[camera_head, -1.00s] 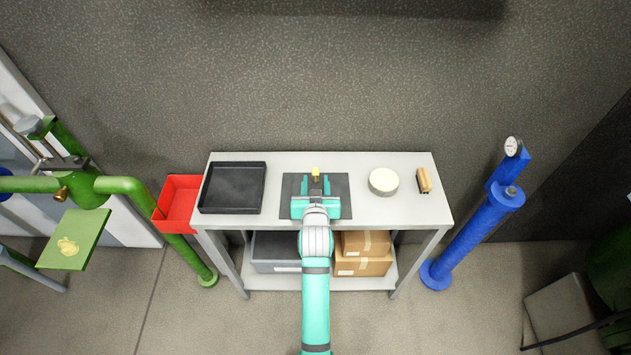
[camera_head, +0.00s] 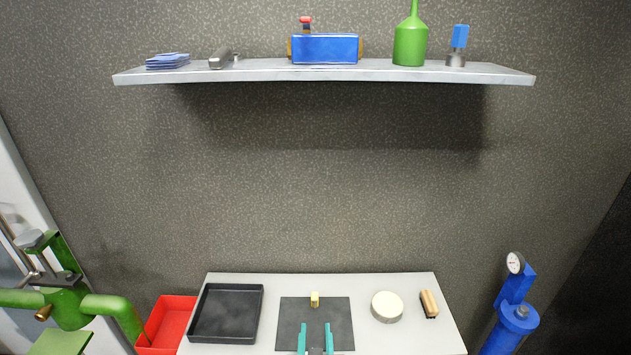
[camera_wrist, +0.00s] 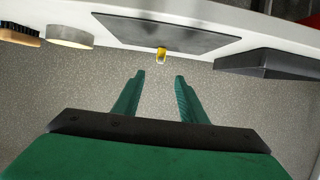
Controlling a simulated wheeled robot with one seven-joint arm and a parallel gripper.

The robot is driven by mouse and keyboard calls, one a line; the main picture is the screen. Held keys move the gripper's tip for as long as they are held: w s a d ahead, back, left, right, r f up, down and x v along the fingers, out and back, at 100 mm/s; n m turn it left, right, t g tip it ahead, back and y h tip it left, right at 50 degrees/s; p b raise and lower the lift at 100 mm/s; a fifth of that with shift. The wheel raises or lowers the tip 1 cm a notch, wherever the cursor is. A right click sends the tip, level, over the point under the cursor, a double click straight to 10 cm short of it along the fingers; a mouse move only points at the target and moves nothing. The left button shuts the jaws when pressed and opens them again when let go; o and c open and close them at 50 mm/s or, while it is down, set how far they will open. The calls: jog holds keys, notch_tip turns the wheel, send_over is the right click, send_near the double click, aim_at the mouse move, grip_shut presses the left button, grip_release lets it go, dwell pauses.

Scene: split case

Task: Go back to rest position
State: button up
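My gripper (camera_head: 315,338) shows at the bottom edge of the head view, over the near part of the dark mat (camera_head: 288,318). Its two teal fingers are apart with nothing between them. The wrist view also shows the gripper (camera_wrist: 160,78) open and empty. A small yellow piece (camera_head: 315,299) stands on the far part of the mat, apart from the fingers. The piece also shows in the wrist view (camera_wrist: 161,54), beyond the fingertips. Most of my arm is out of the head view.
The white bench (camera_head: 370,281) bears a black tray (camera_head: 203,318), a round cream disc (camera_head: 387,306) and a brush (camera_head: 429,303). A red bin (camera_head: 168,325) is at left, a blue post (camera_head: 513,318) at right. A wall shelf (camera_head: 270,75) with several items is above.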

jog(key=s+f, duration=0.4)
jog(key=s, duration=0.5)
jog(key=s+f, duration=0.3)
jog(key=s, duration=0.7)
jog(key=s+r, duration=0.2)
jog(key=s, duration=0.7)
jog(key=s+r+t, duration=0.1)
jog(key=s+r, duration=0.2)
jog(key=s, duration=0.7)
jog(key=shift+s, duration=0.3)
jog(key=shift+c, duration=0.9)
